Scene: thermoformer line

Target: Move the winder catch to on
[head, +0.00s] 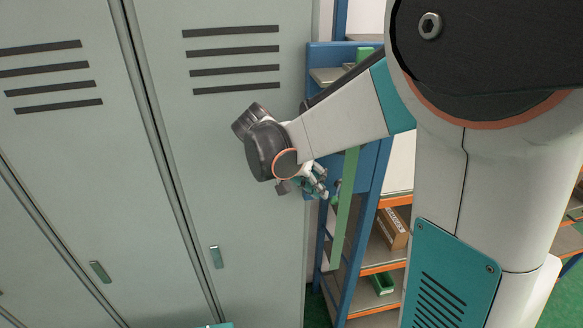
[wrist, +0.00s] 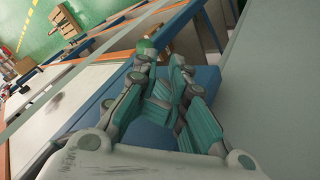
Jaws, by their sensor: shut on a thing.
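My gripper (head: 318,184) is in front of the blue panel beside the lockers, right of the locker door's edge. In the wrist view my gripper (wrist: 162,68) has its teal-padded fingers close together, shut on a small part. A small green piece (wrist: 146,46) shows at the fingertips and seems to be the winder catch. The fingers hide most of it, so its position, on or off, cannot be told. In the head view the catch cannot be made out behind my gripper.
Grey lockers (head: 230,150) stand close on the left of my gripper. A blue frame (head: 362,210) with a green upright strip (head: 346,205) is on its right. Shelves behind hold a cardboard box (head: 394,228) and a green bin (head: 381,280).

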